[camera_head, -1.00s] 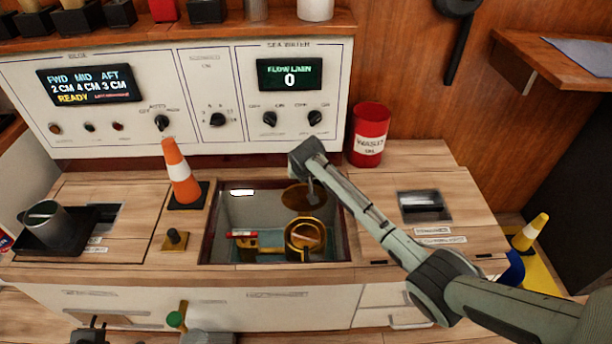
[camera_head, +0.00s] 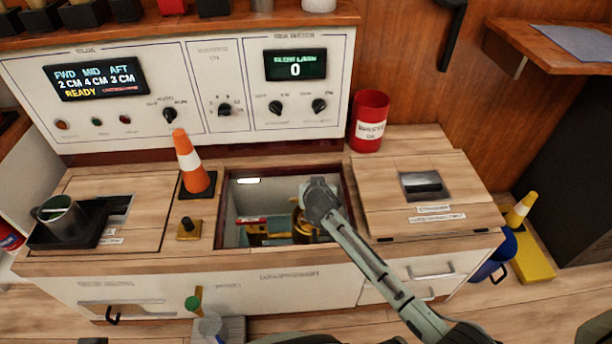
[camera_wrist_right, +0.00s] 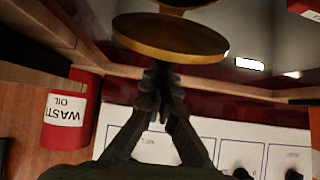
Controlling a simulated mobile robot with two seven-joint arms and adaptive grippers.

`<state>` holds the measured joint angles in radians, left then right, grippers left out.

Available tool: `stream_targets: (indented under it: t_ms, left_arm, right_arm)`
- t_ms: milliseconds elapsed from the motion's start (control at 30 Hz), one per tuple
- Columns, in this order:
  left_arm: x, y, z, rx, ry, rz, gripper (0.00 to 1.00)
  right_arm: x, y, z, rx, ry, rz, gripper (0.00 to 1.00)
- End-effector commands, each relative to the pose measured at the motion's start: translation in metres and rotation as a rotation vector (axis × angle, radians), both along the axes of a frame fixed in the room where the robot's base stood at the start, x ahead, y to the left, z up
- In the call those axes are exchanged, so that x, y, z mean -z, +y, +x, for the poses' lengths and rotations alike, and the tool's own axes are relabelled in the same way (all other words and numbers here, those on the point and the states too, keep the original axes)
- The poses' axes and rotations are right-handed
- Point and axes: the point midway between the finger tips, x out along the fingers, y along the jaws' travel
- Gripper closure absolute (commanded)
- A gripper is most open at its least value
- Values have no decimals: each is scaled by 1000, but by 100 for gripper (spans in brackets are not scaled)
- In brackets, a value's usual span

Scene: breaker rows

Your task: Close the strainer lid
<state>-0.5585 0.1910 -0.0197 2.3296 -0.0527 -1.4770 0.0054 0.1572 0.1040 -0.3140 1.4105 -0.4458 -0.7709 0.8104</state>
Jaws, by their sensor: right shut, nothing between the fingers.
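The strainer (camera_head: 299,228) is a brass body in the open well of the counter, partly hidden by my right arm in the head view. Its lid (camera_wrist_right: 170,38) is a round brass disc in the right wrist view, with another brass part at the top edge above it. In the head view my arm hides the lid. My right gripper (camera_wrist_right: 162,70) is shut and empty. Its fingertips are right at the disc's near edge; I cannot tell whether they touch. The fingertips are hidden in the head view. My left gripper is not in view.
The well (camera_head: 222,225) has a raised dark rim. A red waste-oil can (camera_head: 369,122) stands behind right. A closed wooden hatch (camera_head: 400,205) lies to the right.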

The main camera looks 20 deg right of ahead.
Motion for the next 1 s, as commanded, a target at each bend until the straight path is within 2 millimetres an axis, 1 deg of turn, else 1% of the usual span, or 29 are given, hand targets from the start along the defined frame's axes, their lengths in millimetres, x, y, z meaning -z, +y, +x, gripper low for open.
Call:
stream_targets:
  t_ms: [33, 133, 400, 633, 1000]
  left_arm:
    - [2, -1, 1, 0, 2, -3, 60]
    - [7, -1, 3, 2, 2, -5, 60]
    - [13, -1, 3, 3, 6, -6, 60]
    - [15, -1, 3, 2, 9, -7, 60]
    - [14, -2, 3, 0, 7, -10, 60]
  right_arm:
    - [3, 1, -6, 1, 5, 3, 100]
    - [7, 3, -14, 1, 5, 3, 100]
    - [16, 6, -27, 0, 2, 2, 100]
    - [20, 7, -32, 1, 1, 1, 100]
    - [21, 7, -33, 0, 1, 0, 100]
